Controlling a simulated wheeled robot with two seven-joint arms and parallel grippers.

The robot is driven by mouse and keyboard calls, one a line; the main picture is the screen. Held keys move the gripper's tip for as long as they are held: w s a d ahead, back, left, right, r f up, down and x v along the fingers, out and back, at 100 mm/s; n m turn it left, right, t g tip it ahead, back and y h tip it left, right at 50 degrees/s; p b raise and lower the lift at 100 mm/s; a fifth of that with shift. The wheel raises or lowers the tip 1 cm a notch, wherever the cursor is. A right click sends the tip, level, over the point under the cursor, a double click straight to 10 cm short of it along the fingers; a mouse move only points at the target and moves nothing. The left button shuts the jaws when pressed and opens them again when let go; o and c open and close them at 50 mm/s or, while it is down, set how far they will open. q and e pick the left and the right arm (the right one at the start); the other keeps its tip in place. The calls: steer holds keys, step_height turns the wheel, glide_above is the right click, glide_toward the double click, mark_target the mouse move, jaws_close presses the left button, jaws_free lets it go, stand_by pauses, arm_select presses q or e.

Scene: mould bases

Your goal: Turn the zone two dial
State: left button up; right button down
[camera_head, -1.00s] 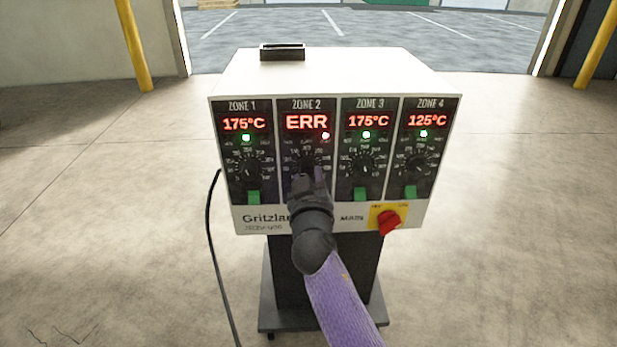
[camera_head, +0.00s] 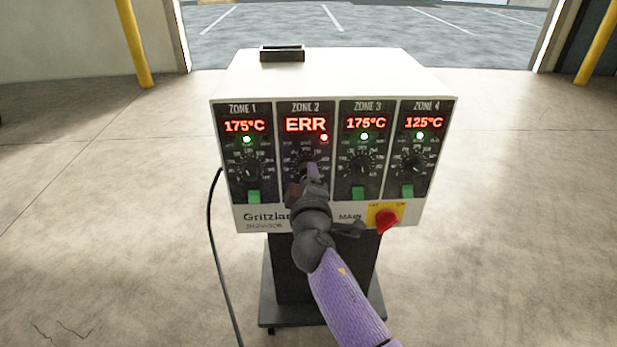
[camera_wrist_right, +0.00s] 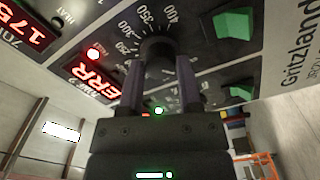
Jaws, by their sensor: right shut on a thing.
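The zone two dial (camera_wrist_right: 158,48) is a black round knob with a ring of white numbers. It sits below the red ERR display (camera_head: 306,124), beside which a small red light (camera_head: 324,138) is lit. My right gripper (camera_head: 309,172) is at this dial. In the right wrist view its two fingers (camera_wrist_right: 158,75) stand on either side of the knob, shut on it. In the head view the gripper hides most of the dial and the switch beneath it. The pointer's setting cannot be read. My left gripper is not in view.
The white controller box (camera_head: 335,70) has similar dials for zones 1, 3 and 4 close beside. A red main switch (camera_head: 387,221) on a yellow plate is at lower right. A black cable (camera_head: 211,245) hangs at left. The floor around is clear.

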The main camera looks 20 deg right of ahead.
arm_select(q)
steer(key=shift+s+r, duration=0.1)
arm_select(e)
steer(key=shift+n, duration=0.3)
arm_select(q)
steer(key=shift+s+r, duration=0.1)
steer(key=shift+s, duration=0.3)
arm_select(e)
steer(key=shift+c, duration=1.4)
jaws_free()
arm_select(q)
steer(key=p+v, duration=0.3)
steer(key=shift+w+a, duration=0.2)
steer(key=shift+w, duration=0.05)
arm_select(e)
steer(key=v, duration=1)
